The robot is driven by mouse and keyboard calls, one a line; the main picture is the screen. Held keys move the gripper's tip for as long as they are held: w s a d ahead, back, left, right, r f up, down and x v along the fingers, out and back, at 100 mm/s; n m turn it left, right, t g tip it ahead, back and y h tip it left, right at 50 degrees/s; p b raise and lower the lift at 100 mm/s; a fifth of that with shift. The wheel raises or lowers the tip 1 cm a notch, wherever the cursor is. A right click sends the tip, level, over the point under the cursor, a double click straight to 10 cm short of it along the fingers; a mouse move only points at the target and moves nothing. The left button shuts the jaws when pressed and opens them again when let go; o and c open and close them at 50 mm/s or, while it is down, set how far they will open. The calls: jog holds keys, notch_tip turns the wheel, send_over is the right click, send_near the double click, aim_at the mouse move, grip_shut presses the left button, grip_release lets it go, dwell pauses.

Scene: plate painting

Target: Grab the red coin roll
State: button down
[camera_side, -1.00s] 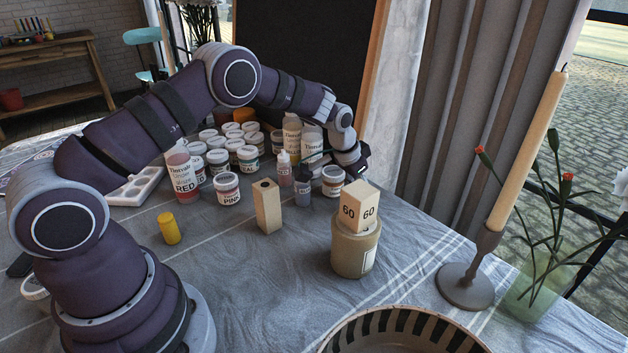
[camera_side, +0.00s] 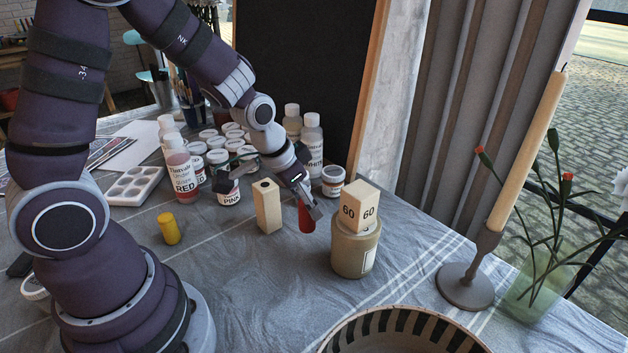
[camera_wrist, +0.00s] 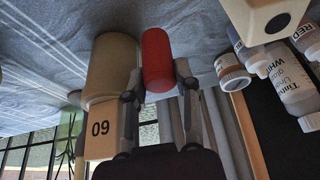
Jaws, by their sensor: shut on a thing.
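The red coin roll (camera_side: 306,216) is a small red cylinder. My gripper (camera_side: 303,200) is shut on it, between the wooden block and the round canister in the side view. In the wrist view the red roll (camera_wrist: 157,62) sits between the fingertips of my gripper (camera_wrist: 160,82), with its far end sticking out past them. The side view does not clearly show whether its lower end touches the cloth.
A beige canister (camera_side: 352,250) with a "60" block (camera_side: 359,208) on top stands close on the right. A wooden block (camera_side: 267,205) stands on the left. A yellow roll (camera_side: 169,228), paint jars and bottles stand farther left and behind. A candle holder (camera_side: 465,287) and striped bowl (camera_side: 400,327) are at front right.

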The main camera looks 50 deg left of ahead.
jog(key=shift+s+d+r, duration=0.1)
jog(key=shift+s, duration=1.05)
